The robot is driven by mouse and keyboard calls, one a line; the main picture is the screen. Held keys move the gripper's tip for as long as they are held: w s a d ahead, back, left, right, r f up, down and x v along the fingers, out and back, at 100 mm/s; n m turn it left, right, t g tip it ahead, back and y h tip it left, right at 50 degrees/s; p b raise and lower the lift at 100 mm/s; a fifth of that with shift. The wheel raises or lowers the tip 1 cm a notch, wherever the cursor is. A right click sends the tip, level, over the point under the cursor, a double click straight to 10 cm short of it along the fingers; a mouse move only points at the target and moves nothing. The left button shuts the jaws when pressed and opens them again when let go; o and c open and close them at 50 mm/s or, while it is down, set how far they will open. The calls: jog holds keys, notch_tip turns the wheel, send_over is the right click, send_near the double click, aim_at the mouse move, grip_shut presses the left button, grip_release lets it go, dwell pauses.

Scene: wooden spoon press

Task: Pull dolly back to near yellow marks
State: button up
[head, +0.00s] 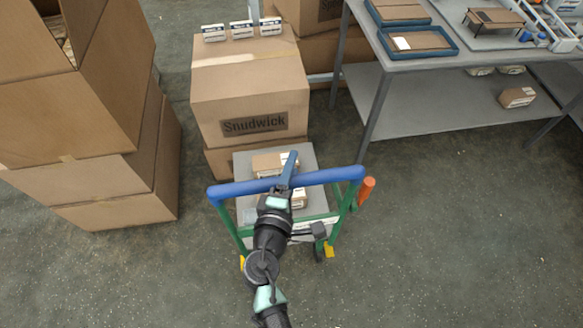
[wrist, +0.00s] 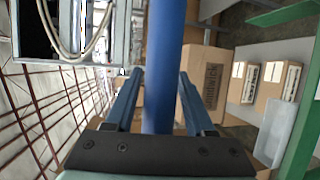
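The dolly has a blue push handle (head: 232,189), green side posts (head: 335,226) and a grey deck (head: 243,166). My gripper (head: 289,170) is at the middle of the handle. Small cartons (head: 270,163) lie on the deck and also show in the wrist view (wrist: 243,82). My arm hides part of the deck.
A large labelled carton (head: 250,90) stands just beyond the dolly. Stacked brown cartons (head: 110,175) stand at the left. A grey workbench (head: 430,100) with blue trays (head: 400,12) is at the upper right. An orange grip (head: 366,188) sticks out at the dolly's right. The near and right floor is clear.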

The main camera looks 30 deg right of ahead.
grip_shut()
dwell(1.2)
